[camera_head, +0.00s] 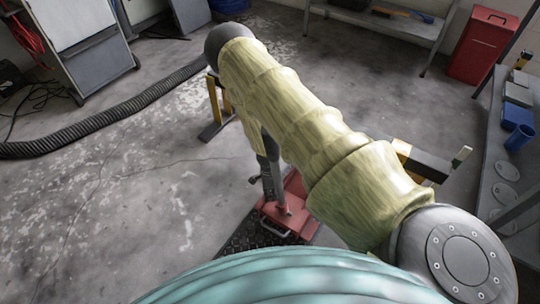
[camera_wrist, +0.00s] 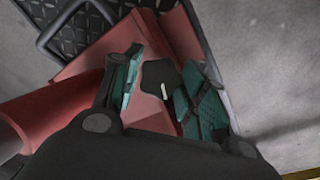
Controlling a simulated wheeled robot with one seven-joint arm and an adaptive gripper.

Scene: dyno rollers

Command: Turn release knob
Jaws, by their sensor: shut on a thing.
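The release knob (camera_wrist: 161,76) is a dark, lobed knob with a short white mark, on a red unit (camera_wrist: 167,40). In the wrist view my gripper (camera_wrist: 163,84) has its teal-padded fingers on the knob's left and right sides. It is shut on the knob. In the head view the red unit (camera_head: 295,222) stands on the floor below my arm. The knob and my fingertips cannot be made out there, as my arm covers much of that area.
A dark tread plate (camera_head: 245,236) lies under the red unit, with a bent handle (camera_wrist: 76,22) beside it. A black ribbed hose (camera_head: 110,128) crosses the floor at left. A grey bench (camera_head: 497,150) stands at right. Bare floor is open at left.

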